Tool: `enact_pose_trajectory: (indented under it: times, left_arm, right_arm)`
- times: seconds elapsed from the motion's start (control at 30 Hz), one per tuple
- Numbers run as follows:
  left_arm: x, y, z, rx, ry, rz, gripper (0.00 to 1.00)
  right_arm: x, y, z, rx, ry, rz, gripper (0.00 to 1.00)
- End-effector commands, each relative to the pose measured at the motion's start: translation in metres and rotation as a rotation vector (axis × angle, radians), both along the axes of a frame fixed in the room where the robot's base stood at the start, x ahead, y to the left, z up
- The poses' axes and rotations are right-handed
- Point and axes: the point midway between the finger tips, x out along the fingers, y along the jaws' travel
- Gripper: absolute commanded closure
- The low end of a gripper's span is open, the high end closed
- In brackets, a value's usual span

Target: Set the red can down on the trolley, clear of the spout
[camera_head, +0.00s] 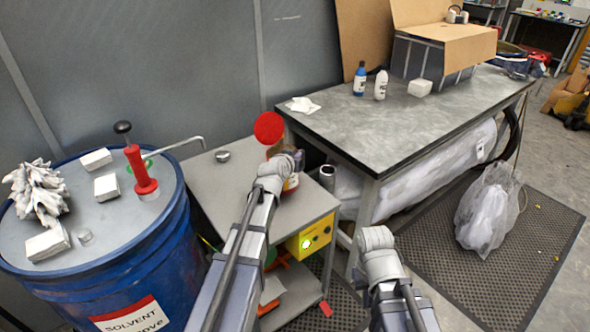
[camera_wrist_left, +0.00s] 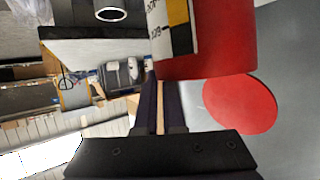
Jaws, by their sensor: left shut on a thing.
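The red can (camera_head: 291,183) is in my left gripper (camera_head: 292,160), over the right part of the grey trolley top (camera_head: 226,188). My wrist hides much of the can. A round red lid (camera_head: 268,128) stands open at the can. In the left wrist view the can (camera_wrist_left: 225,38) shows a label, and my closed fingers (camera_wrist_left: 160,85) are against it. I cannot tell whether the can touches the trolley. The spout (camera_head: 180,145) reaches from the red pump (camera_head: 139,170) over the trolley's back left, apart from the can. My right gripper (camera_head: 375,240) is lower right; its fingers are hidden.
A small metal cap (camera_head: 222,156) lies on the trolley near the spout's end. A dark cylinder (camera_head: 327,177) stands by the trolley's right edge. The blue drum (camera_head: 150,235) is at left. A workbench (camera_head: 340,118) with bottles is at right. The trolley's left front is clear.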

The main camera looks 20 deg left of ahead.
Motion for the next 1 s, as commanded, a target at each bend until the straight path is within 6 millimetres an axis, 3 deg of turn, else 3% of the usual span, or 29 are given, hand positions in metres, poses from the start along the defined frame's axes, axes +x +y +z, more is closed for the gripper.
enact_pose_trajectory:
  times: [0.4, 0.77, 1.0]
  left_arm:
    - [0.000, 0.000, -0.036, 0.001, -0.003, 0.000, 1.00]
    - [0.000, 0.000, -0.037, 0.001, -0.003, 0.000, 1.00]
    - [0.000, 0.000, -0.037, 0.000, 0.000, 0.000, 0.70]
  right_arm:
    - [0.000, 0.000, -0.037, 0.000, 0.000, 0.000, 1.00]
    - [0.000, 0.000, -0.037, 0.000, 0.000, 0.000, 1.00]
    - [0.000, 0.000, -0.037, 0.000, 0.000, 0.000, 1.00]
